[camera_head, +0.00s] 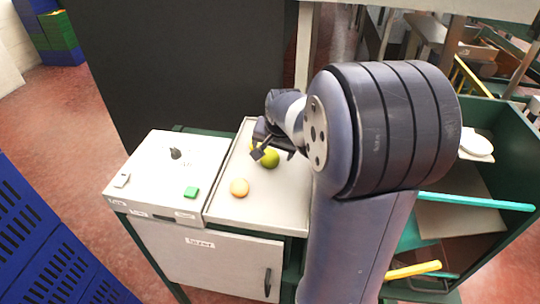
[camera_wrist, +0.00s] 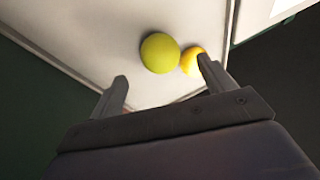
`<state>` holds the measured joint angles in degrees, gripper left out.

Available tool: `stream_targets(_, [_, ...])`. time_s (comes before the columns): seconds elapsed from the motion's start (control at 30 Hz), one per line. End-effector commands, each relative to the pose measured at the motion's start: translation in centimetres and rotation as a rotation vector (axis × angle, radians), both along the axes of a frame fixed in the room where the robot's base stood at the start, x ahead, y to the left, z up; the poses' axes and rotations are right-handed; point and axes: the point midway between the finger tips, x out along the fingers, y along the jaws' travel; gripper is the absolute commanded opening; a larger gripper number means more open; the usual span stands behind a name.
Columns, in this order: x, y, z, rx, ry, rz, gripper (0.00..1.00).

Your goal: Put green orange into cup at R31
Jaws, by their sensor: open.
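The green orange (camera_head: 270,159) lies on the pale tray (camera_head: 222,208) in the head view, partly hidden by my gripper. In the wrist view the green orange (camera_wrist: 160,53) looks yellow-green and sits ahead of the gap between my fingers. My gripper (camera_head: 273,152) is open and empty, just above and beside the green orange; it also shows in the wrist view (camera_wrist: 162,70). A yellow-orange fruit (camera_wrist: 191,62) is right beside the green one, partly behind my right finger. No cup and no R31 label can be made out.
Another pale orange fruit (camera_head: 239,187) lies on the tray, nearer the front. A white box top (camera_head: 150,170) with a green button (camera_head: 191,192) and a dark knob (camera_head: 175,153) adjoins the tray's left side. A green shelf unit with a white dish (camera_head: 477,144) stands at right.

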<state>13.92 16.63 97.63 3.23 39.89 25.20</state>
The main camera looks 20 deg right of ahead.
Motion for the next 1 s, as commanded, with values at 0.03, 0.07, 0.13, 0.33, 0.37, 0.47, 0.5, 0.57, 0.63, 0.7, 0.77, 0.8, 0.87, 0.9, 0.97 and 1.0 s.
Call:
stream_targets(0.03, [0.2, 0.0, -0.4, 0.001, 0.001, 0.0, 0.78])
stream_targets(0.07, [0.2, 0.0, -0.5, 0.0, 0.0, 0.0, 0.78])
stream_targets(0.13, [0.3, 0.0, -0.8, 0.001, 0.001, 0.0, 0.78])
stream_targets(0.33, [1.2, -0.2, -2.3, 0.001, 0.003, 0.0, 0.78])
stream_targets(0.37, [1.4, -0.3, -2.7, 0.001, 0.004, 0.0, 0.78])
stream_targets(0.47, [2.0, -0.4, -3.8, 0.001, 0.004, 0.0, 0.78])
stream_targets(0.5, [2.2, -0.4, -4.2, 0.001, 0.002, 0.0, 0.78])
stream_targets(0.57, [2.4, -0.5, -4.7, 0.001, 0.002, 0.0, 0.78])
stream_targets(0.63, [2.6, -0.5, -5.1, 0.0, 0.0, 0.0, 0.78])
stream_targets(0.7, [2.7, -0.5, -5.2, 0.0, -0.001, 0.0, 0.78])
stream_targets(0.77, [2.7, -0.5, -5.3, 0.0, -0.001, 0.0, 0.78])
stream_targets(0.8, [2.7, -0.5, -5.3, 0.0, -0.001, 0.0, 0.78])
stream_targets(0.87, [2.7, -0.5, -5.3, 0.0, -0.001, 0.0, 0.78])
stream_targets(0.9, [2.7, -0.5, -5.3, 0.0, -0.001, 0.0, 0.78])
stream_targets(0.97, [2.7, -0.5, -5.3, 0.0, -0.001, 0.0, 0.74])
stream_targets(1.0, [2.7, -0.5, -5.3, 0.0, -0.001, 0.0, 0.71])
